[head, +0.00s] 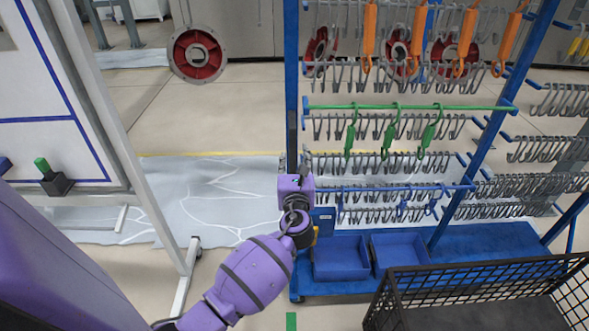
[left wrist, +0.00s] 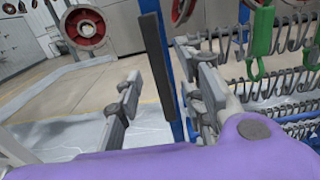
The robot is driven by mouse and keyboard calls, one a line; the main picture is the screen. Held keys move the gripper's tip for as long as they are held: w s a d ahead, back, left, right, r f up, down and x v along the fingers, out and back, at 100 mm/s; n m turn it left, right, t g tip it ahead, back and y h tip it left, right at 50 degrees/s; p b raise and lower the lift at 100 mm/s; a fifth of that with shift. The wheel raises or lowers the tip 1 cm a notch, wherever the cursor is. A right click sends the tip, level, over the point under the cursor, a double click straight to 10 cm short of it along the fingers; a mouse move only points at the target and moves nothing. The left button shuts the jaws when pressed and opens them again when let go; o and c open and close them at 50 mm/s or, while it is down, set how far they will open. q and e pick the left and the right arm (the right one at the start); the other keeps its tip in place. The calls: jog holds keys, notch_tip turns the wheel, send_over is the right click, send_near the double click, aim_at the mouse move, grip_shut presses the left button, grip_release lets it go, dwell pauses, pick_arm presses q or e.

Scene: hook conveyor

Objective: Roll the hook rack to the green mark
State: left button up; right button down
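The hook rack (head: 291,60) has blue uprights, a blue base and rows of grey hooks. Its left upright carries a dark vertical bar (head: 292,130), which also shows in the left wrist view (left wrist: 157,65). My left gripper (head: 294,163) is at this upright, below the middle of the bar. In the left wrist view my left gripper (left wrist: 160,72) is open, with a finger on each side of the bar and visible gaps. A green mark (head: 291,321) lies on the floor at the bottom edge, in front of the rack's left corner. My right gripper is out of view.
Orange and green hooks hang on the rack, and blue bins (head: 341,258) sit on its base. A black wire basket (head: 480,290) stands at the lower right. A wheeled white board (head: 60,110) stands at the left. Red round parts (head: 197,54) hang behind.

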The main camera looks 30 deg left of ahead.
pick_arm(q)
jog(key=v, duration=0.5)
jog(key=shift+a, duration=0.1)
dwell(0.3)
